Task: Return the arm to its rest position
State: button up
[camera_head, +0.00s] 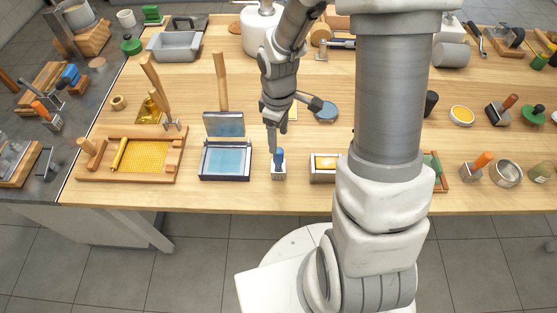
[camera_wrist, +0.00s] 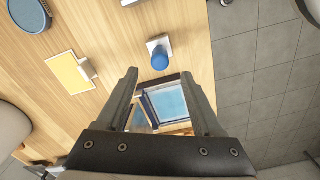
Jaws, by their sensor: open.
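My gripper (camera_head: 272,138) hangs pointing down over the front middle of the wooden table, on my bent arm. In the wrist view its two fingers (camera_wrist: 160,76) are spread apart, with nothing held between them. A small blue-topped piece with a pale base (camera_head: 278,165) stands on the table just below and in front of the gripper. The wrist view shows this blue top (camera_wrist: 159,60) beyond the fingertips, apart from them. An open blue box (camera_head: 226,162) with a raised lid stands left of the gripper. It shows between the fingers in the wrist view (camera_wrist: 170,102).
A wooden tray with a yellow honeycomb sheet (camera_head: 140,156) lies left. A wooden-framed yellow block (camera_head: 325,163) and a blue disc (camera_head: 325,111) are near the arm. A white tank (camera_head: 262,30) stands behind. Tools crowd the right side. My own column hides part of the table.

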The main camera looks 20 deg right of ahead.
jog(key=shift+r, duration=0.1)
dwell(0.7)
jog(key=shift+r, duration=0.4)
jog(key=s+r+m+t, duration=0.2)
jog(key=s+r+m, duration=0.3)
jog(key=r, duration=0.7)
jog(key=s+r+m+t, duration=0.3)
jog(key=s+r, duration=0.6)
jog(key=r, duration=0.3)
jog(key=shift+m+t, duration=0.3)
jog(key=shift+m, duration=0.6)
